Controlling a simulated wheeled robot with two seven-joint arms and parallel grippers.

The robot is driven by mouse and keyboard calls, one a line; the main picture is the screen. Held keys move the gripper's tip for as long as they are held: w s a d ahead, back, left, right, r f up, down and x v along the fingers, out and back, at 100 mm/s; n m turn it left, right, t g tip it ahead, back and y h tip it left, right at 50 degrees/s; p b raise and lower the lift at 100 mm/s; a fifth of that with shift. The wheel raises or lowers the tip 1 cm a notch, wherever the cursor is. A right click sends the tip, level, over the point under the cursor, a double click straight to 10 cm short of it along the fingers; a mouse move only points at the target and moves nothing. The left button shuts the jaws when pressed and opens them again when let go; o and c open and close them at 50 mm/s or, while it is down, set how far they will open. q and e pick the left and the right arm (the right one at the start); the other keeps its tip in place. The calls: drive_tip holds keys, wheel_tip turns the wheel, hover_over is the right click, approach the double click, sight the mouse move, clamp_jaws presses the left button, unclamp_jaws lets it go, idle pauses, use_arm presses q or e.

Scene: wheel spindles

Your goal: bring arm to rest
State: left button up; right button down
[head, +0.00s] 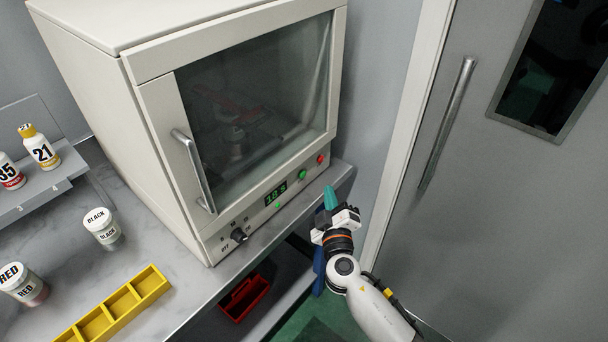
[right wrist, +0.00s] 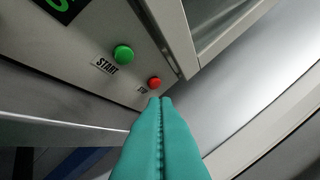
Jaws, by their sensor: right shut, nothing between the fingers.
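My right gripper (head: 330,198) has teal fingers and stands in front of the lower right corner of a cream oven-like cabinet. In the right wrist view its fingers (right wrist: 163,102) are shut together with nothing between them. The fingertips appear just below the red button (right wrist: 154,83), which sits beside the green START button (right wrist: 123,54); I cannot tell whether they touch the panel. My left gripper is not in view.
The cabinet (head: 155,110) has its door shut and a lit green display (head: 276,194). A yellow divided tray (head: 150,283), BLACK jar (head: 102,226) and RED jar (head: 22,284) stand on the bench. A red bin (head: 244,298) sits below. A grey door (head: 500,200) is at right.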

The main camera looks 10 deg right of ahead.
drive_tip(key=s+d+f+m+g, duration=0.1)
drive_tip(key=s+f+g, duration=0.3)
drive_tip(key=f, duration=0.7)
drive_tip(key=s+d+f+g+y, duration=0.1)
drive_tip(key=s+d+f+g, duration=0.15)
drive_tip(key=s+f, duration=0.65)
drive_tip(key=s+f+m+g, duration=0.1)
drive_tip(key=s+f+g, duration=0.2)
drive_tip(key=f, duration=1.1)
drive_tip(key=s+d+f+m+g, duration=0.1)
drive_tip(key=s+f, duration=0.4)
drive_tip(key=s, duration=0.6)
drive_tip(key=s+f+m+g+y, duration=0.1)
drive_tip(key=s+f+g, duration=0.3)
drive_tip(key=s, duration=0.7)
drive_tip(key=s+d+f+m+g, duration=0.1)
drive_tip(key=s+f+g, duration=0.2)
drive_tip(key=s+f, duration=0.3)
drive_tip(key=s, duration=0.4)
drive_tip(key=shift+s+d+f+m+y, duration=0.15)
drive_tip(key=shift+s+d+m+y, duration=0.15)
drive_tip(key=shift+s+d+m, duration=0.1)
